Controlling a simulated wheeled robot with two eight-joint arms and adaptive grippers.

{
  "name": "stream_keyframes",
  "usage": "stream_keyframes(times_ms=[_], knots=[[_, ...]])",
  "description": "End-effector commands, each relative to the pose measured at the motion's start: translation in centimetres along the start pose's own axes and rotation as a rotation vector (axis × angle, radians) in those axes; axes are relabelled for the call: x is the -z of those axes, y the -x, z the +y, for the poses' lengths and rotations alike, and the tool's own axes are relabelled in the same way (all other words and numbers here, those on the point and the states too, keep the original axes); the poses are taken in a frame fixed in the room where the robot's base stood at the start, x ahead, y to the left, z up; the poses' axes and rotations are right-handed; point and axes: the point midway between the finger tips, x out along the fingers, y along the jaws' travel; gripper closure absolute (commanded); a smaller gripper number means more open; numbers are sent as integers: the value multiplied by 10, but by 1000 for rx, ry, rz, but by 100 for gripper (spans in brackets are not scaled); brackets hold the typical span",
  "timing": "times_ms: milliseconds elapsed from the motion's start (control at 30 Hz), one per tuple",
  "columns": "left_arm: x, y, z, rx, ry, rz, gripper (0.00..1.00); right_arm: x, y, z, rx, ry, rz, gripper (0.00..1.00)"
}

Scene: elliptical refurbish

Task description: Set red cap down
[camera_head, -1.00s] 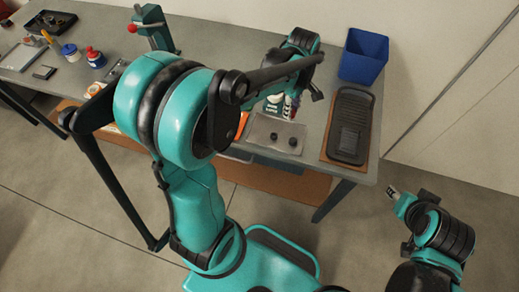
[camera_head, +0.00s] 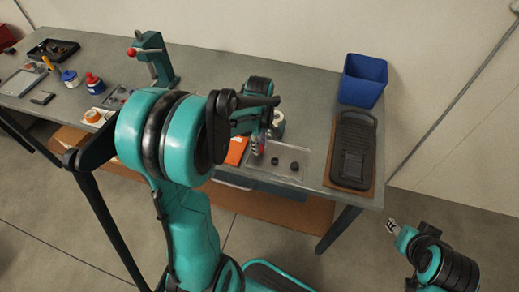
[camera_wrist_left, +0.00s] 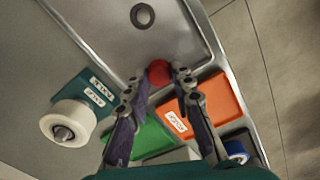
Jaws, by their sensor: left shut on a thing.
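The red cap (camera_wrist_left: 158,73) is a small red dome in the left wrist view. It sits between the fingertips of my left gripper (camera_wrist_left: 157,77), which is shut on it. The cap is over the near part of a shallow grey tray (camera_wrist_left: 185,40); whether it touches the tray floor I cannot tell. In the head view my left gripper (camera_head: 257,146) is at the left edge of that tray (camera_head: 308,152), with the cap largely hidden. My right gripper (camera_head: 391,226) is off the bench's right front, too small to read.
Two dark round parts (camera_head: 294,166) lie in the tray. An orange pad (camera_wrist_left: 218,97) and a green pad (camera_wrist_left: 152,137) lie beside it. A white roll (camera_wrist_left: 68,124) stands at left. A black ribbed tray (camera_head: 352,148) and blue bin (camera_head: 362,80) are at right.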

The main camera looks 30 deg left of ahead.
Motion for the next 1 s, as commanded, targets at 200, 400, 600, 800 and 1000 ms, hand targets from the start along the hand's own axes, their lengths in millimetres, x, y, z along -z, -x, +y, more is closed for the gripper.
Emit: stream_keyframes(times_ms=[200,400,600,800,1000], knots=[[0,-18,0,0,0,0,100,-5,-7,0,0,0,0,60],[0,-19,0,0,0,0,100,-6,-8,0,0,0,0,60],[0,-21,0,0,0,0,56,-6,-9,0,0,0,0,60],[0,-21,0,0,0,0,56,-6,-8,0,0,0,0,60],[0,-9,0,0,0,0,56,-2,-3,0,0,0,0,60]])
